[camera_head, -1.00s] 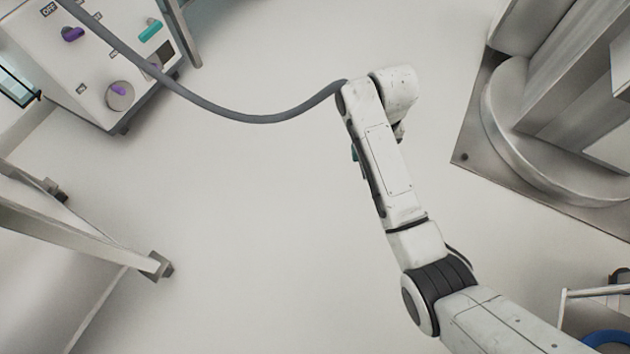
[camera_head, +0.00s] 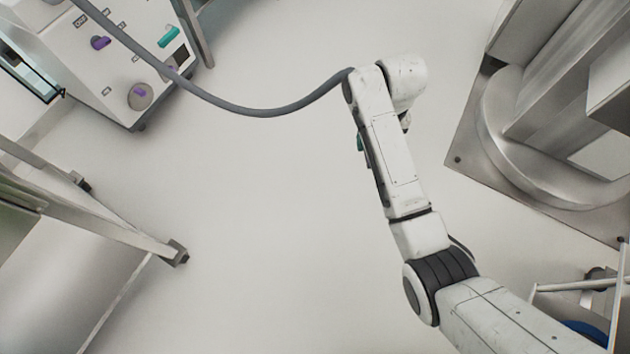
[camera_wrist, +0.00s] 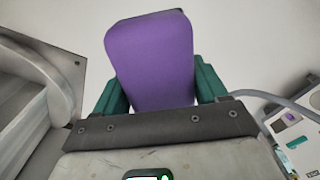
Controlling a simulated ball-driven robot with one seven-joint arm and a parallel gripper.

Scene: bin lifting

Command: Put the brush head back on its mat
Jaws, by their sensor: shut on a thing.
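My gripper (camera_wrist: 160,88) is shut on a purple, block-like piece with rounded corners (camera_wrist: 150,45), seen between its two teal fingers in the wrist view. This piece looks like the brush head; its far side is hidden. In the head view my arm hides most of the gripper, and only a sliver of teal shows beside the arm. A grey hose (camera_head: 265,112) runs from the upper left to the end of my arm; how it joins the held piece is hidden. No mat can be made out in either view.
A white machine (camera_head: 120,65) with purple and teal knobs stands at the upper left. A metal-legged table (camera_head: 110,225) is at the lower left. A large steel column on a base plate (camera_head: 470,155) stands at right. A pale frame (camera_head: 560,287) is at lower right. The middle floor is clear.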

